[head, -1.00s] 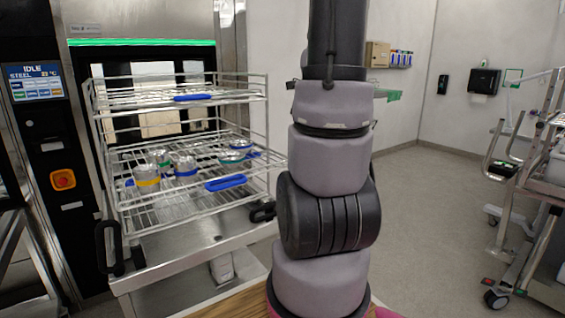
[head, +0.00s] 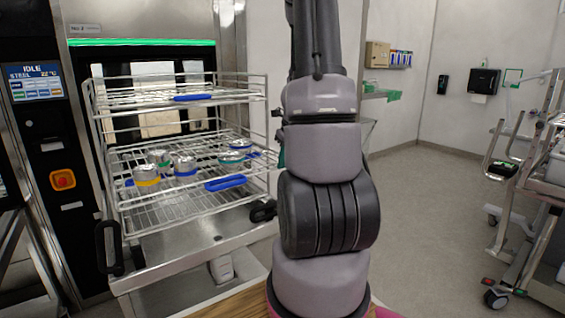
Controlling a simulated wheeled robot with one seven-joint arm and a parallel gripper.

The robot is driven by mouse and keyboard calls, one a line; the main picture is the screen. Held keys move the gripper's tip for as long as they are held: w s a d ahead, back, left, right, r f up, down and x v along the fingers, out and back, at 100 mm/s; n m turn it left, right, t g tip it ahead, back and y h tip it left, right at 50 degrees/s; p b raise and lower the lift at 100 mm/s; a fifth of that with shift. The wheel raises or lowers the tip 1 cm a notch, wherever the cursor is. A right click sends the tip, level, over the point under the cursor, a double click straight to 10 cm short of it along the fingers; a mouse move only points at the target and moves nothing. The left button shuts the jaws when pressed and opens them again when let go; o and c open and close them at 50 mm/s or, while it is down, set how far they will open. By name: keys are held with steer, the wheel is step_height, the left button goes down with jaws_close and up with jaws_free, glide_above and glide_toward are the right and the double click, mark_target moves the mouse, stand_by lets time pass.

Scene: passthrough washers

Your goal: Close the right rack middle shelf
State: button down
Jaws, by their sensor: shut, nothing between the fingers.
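A wire rack (head: 106,163) stands on a steel trolley at the left, in front of the washer opening. Its top shelf (head: 150,98) has a blue handle (head: 192,97). The wire shelf below (head: 180,210) has its own blue handle (head: 225,184) and seems to stick out a little past the front posts. I cannot tell whether this is the right rack. My arm rises in the middle and hides the area behind it. My gripper does not show.
The steel trolley (head: 185,262) has black side handles, one at the left (head: 109,247). Another wheeled cart (head: 540,165) stands at far right. The floor (head: 425,220) between is clear.

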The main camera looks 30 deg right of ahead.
mark_target(252, 153)
steer(key=shift+w, duration=0.1)
steer(key=w, duration=1.9)
steer(key=shift+w+a, duration=0.3)
steer(key=shift+a, duration=0.05)
steer(key=shift+s, duration=0.1)
